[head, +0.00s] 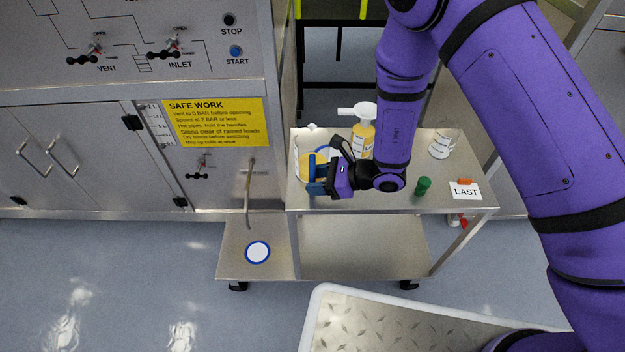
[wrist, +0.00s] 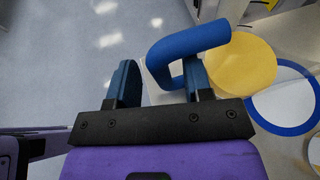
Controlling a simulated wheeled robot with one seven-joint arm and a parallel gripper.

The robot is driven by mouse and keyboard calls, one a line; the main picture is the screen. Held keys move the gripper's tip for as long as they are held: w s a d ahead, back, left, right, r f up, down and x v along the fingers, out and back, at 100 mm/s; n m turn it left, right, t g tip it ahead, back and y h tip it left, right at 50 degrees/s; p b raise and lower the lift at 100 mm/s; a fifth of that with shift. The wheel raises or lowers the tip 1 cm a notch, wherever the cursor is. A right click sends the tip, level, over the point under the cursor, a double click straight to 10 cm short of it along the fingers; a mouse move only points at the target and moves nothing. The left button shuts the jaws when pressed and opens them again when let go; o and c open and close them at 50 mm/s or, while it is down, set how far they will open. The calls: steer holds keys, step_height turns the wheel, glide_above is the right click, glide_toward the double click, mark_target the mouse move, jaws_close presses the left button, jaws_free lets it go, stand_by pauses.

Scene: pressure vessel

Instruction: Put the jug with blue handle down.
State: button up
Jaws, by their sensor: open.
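The jug with blue handle (head: 302,168) is at the left end of the trolley top, with yellow liquid in it. It looks upright; my gripper partly hides it, and whether its base touches the top is hard to tell. My gripper (head: 318,178) is at the jug's handle side. In the wrist view, my gripper (wrist: 160,85) has its fingers apart. The blue handle (wrist: 190,42) crosses at the right finger, its bent end reaching into the gap between the fingers. The yellow liquid (wrist: 240,62) shows right of the handle.
The trolley top (head: 400,198) also holds a spray bottle (head: 363,138), a white beaker (head: 440,146), a green bottle (head: 423,186) and a LAST card (head: 464,192). A blue-ringed white disc (wrist: 290,100) lies near the jug. Another disc (head: 257,252) is on the low shelf, beneath a pipe (head: 249,195).

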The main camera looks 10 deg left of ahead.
steer(key=v, duration=1)
steer(key=shift+d, duration=0.4)
steer(key=shift+r, duration=0.15)
steer(key=s+d+r+n+g+h, duration=0.15)
steer(key=d+r+n, duration=0.3)
steer(key=r, duration=0.65)
steer(key=s+d+r+n+g+h, duration=0.1)
steer(key=s+d+r+n+g, duration=0.3)
steer(key=r, duration=0.7)
steer(key=s+d+r+n+t+h, duration=0.4)
steer(key=d+r, duration=0.4)
steer(key=d, duration=0.3)
steer(key=s+d+r+n+t+h, duration=0.5)
steer(key=s+d+r+t+h, duration=0.2)
steer(key=d, duration=0.4)
steer(key=shift+s+d+r, duration=0.4)
steer(key=shift+s+r, duration=0.4)
steer(key=shift+s, duration=0.05)
